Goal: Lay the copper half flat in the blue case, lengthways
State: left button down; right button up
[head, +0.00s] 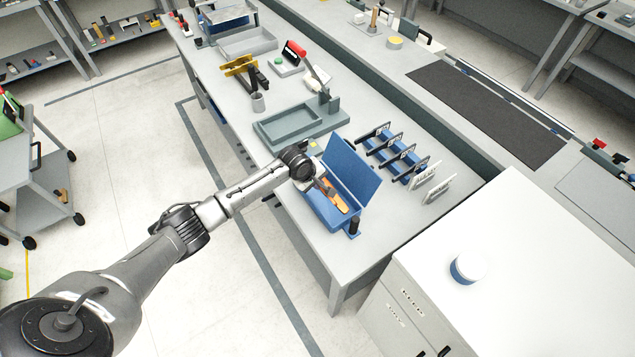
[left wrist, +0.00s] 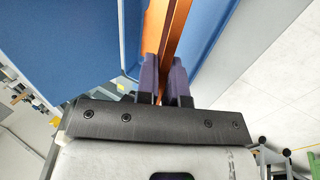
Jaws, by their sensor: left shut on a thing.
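The blue case (head: 357,172) stands open on the grey bench, its lid raised at the back right. The copper half (head: 337,199) is an orange-copper bar in the case opening, running roughly along the case's length. My left gripper (head: 324,186) is over the case and shut on the copper half. In the left wrist view the copper half (left wrist: 173,30) runs up from between the purple fingers (left wrist: 164,80), with blue case walls (left wrist: 75,45) on both sides. I cannot tell whether the copper half touches the case floor. My right gripper is not in view.
A dark cylinder (head: 354,226) stands at the case's near right corner. A grey-green tray (head: 290,124) lies behind the case. Blue racks with black handles (head: 396,155) and white plates (head: 430,183) stand to the right. The bench front is clear.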

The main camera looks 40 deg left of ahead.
pick_arm(q)
jog(key=shift+s+a+f+t+b, duration=0.1)
jog(key=shift+f+t+b, duration=0.5)
jog(key=shift+f+b, duration=1.85)
jog(key=shift+f, duration=0.6)
jog(key=shift+f+b, duration=0.3)
jog(key=shift+f, duration=0.5)
jog(key=shift+f, duration=0.1)
